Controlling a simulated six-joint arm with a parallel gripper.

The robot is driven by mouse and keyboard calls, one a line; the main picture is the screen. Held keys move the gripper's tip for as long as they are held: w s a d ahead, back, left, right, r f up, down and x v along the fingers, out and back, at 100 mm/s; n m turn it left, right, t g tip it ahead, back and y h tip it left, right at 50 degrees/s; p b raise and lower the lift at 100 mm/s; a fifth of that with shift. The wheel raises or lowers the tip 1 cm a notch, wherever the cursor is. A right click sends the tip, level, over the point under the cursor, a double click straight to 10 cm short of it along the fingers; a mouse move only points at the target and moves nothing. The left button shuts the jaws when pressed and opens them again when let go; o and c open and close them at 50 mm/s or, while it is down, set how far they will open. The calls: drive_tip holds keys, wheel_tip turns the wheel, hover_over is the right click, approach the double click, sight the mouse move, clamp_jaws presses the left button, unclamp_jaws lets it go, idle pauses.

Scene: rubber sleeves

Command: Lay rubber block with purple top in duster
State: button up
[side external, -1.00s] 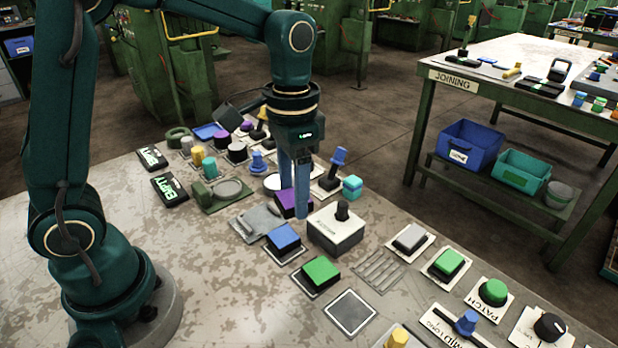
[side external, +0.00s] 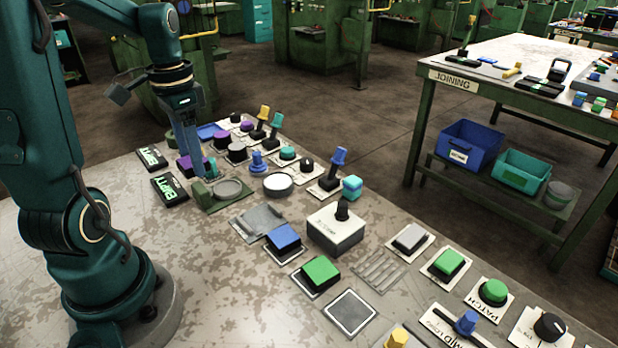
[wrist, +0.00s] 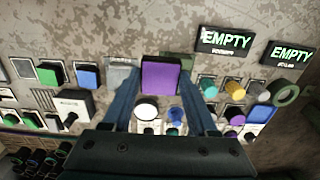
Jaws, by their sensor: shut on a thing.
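The rubber block with the purple top (side external: 185,166) is between the fingers of my gripper (side external: 197,165) at the back left of the bench. In the wrist view the purple top (wrist: 160,76) faces the camera, with one finger at each side. My gripper (wrist: 161,98) is shut on it. The gap between block and bench cannot be judged well. No readable label marks the duster. A green fixture with a round grey disc (side external: 229,188) lies just right of the fingers, and a blue tray (side external: 210,131) lies behind; I cannot tell which is the duster.
Two black displays reading EMPTY (side external: 152,158) (side external: 169,189) stand left of the block. Yellow, teal and purple knobs crowd the back. A white round button (side external: 278,184) and a grey metal plate (side external: 258,222) lie to the right, before blue (side external: 284,236) and green (side external: 320,269) blocks.

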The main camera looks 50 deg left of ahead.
hover_over(260, 220)
wheel_tip(260, 220, down, 7)
drive_tip(key=shift+r, duration=0.2)
drive_tip(key=shift+f, duration=2)
drive_tip(key=o, duration=1.4)
drive_tip(key=shift+f, duration=0.15)
drive_tip(key=shift+c, duration=0.2)
